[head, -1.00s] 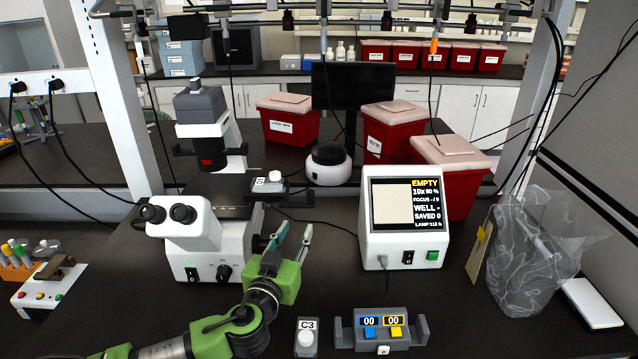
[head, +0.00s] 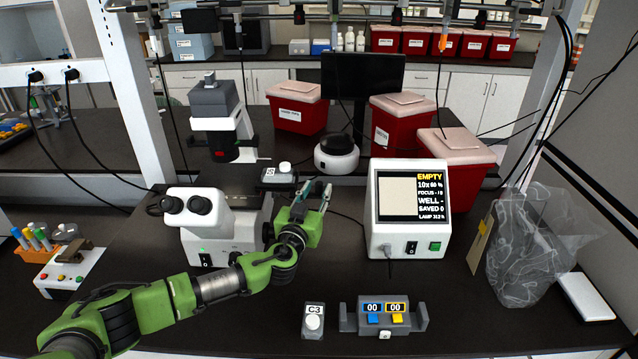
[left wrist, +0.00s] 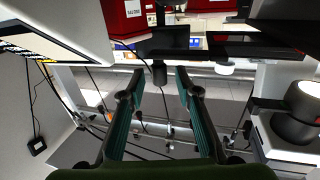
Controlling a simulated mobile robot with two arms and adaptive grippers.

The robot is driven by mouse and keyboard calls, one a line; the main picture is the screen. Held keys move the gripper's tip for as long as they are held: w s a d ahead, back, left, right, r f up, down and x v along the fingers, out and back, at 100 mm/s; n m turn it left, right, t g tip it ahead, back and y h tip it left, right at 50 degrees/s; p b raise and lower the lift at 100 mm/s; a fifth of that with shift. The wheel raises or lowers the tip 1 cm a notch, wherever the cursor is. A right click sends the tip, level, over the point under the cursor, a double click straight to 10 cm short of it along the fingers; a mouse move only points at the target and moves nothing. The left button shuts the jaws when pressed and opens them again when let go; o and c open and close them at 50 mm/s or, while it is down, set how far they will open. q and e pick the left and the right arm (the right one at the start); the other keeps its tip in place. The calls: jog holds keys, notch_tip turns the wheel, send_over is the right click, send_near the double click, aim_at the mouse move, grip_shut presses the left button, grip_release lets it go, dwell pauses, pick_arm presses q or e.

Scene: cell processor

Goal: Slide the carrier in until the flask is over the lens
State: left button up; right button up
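The microscope (head: 190,228) stands left of centre, with its dark stage (head: 228,183) behind the eyepieces. A small dark carrier (head: 270,187) sticks out at the stage's right side. On it is a small flask with a white cap and a label (head: 283,169). The lens below is hidden. My left gripper (head: 316,190) is open and empty, fingers pointing up and away, just right of and in front of the carrier, apart from it. In the left wrist view the open fingers (left wrist: 154,82) have nothing between them. My right gripper is not in view.
A white display unit (head: 408,235) reading EMPTY stands right of the gripper. A round white device (head: 334,155) is behind. A C3 button box (head: 314,320) and a two-counter box (head: 384,318) lie in front. A clear bag (head: 535,250) is at right.

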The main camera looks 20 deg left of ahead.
pick_arm(q)
jog(key=shift+w, duration=1.25)
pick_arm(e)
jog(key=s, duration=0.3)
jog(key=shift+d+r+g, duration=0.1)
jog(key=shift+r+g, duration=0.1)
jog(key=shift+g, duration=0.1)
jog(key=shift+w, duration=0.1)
